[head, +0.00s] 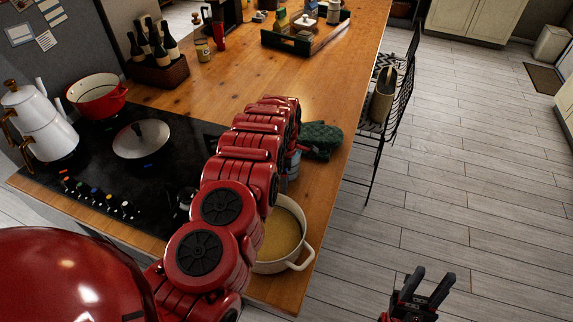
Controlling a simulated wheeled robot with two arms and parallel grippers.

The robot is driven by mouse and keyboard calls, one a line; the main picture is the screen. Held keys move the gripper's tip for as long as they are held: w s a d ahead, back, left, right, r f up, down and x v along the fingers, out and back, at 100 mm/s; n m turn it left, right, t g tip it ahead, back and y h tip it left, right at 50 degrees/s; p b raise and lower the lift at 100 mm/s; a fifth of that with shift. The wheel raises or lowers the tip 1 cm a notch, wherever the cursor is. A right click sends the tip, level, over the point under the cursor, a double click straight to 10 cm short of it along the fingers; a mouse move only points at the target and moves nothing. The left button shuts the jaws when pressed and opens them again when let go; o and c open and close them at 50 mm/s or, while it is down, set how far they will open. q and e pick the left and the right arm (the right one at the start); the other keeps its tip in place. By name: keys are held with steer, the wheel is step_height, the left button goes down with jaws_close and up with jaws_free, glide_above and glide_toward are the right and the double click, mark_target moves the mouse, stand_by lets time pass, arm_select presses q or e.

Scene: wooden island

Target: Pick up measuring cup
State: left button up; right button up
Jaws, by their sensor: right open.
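I cannot clearly make out a measuring cup. A small blue-grey thing (293,166) shows partly behind my red left arm, beside a dark green oven mitt (320,139); I cannot tell what it is. My left arm reaches from the lower left over the wooden island (225,88); its gripper is hidden behind the arm's links. My right gripper (431,284) is at the lower right, over the floor and off the island's right side. Its dark fingers are apart with nothing between them.
A cream pot (291,258) with yellowish contents stands at the island's near right edge, partly behind my left arm. The black cooktop (95,185) holds a lidded pan (141,140), red pot (97,97) and white kettle (38,125). A black chair (390,95) stands right of the island.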

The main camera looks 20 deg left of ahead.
arm_select(q)
steer(key=shift+f, duration=0.6)
jaws_close()
